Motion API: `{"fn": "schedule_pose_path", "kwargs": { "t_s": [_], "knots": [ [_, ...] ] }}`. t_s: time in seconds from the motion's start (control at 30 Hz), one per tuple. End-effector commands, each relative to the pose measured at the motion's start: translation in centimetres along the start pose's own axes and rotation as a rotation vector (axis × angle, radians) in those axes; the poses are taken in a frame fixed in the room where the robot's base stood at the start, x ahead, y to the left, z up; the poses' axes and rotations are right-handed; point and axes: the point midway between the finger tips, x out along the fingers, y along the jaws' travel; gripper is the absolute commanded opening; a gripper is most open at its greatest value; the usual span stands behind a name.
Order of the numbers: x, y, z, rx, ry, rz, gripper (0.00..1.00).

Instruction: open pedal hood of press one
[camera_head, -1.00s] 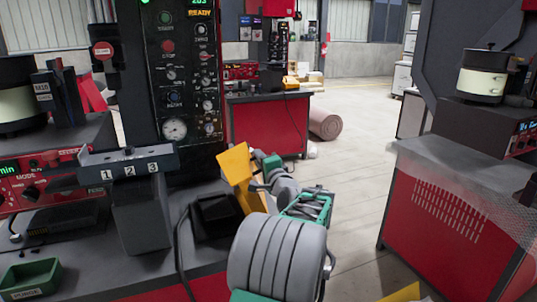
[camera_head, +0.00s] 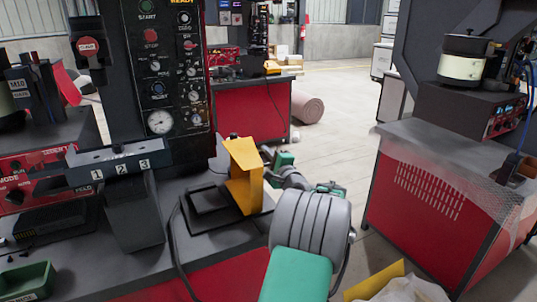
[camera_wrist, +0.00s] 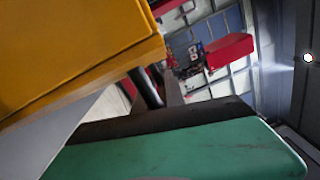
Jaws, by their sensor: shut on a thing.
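The yellow pedal hood (camera_head: 243,178) stands steeply over the dark pedal base (camera_head: 198,218) on the bench of press one, in front of the gauge panel. My gripper (camera_head: 270,163) is at the hood's right side and shut on it; the hood partly hides the fingertips. In the wrist view, the yellow hood (camera_wrist: 75,45) fills the upper left, and a green finger with a dark pad (camera_wrist: 180,145) lies across the bottom, close to it. The exact contact and the pedal inside are hidden.
The numbered 1-2-3 block (camera_head: 120,165) and a green tray (camera_head: 27,282) are to the left. A black cable (camera_head: 178,240) runs along the bench beside the pedal base. A red cabinet with mesh (camera_head: 430,200) stands right. Open floor (camera_head: 335,150) lies between.

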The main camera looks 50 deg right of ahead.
Motion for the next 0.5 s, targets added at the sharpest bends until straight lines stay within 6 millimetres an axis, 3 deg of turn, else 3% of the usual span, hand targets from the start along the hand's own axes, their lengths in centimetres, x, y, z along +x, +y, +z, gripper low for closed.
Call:
{"fn": "schedule_pose_path", "kwargs": {
  "t_s": [0.13, 0.17, 0.2, 0.37, 0.5],
  "knots": [
    [0.02, -0.76, -0.06, -0.006, 0.001, -0.012, 0.0],
    [0.01, -0.76, -0.07, -0.007, 0.002, -0.012, 0.16],
    [0.01, -0.74, -0.09, -0.007, 0.002, -0.012, 0.2],
    [0.0, -0.49, -0.07, -0.005, 0.002, -0.008, 0.32],
    [0.02, -0.3, 0.0, -0.004, 0.0, -0.005, 0.32]
  ]
}}
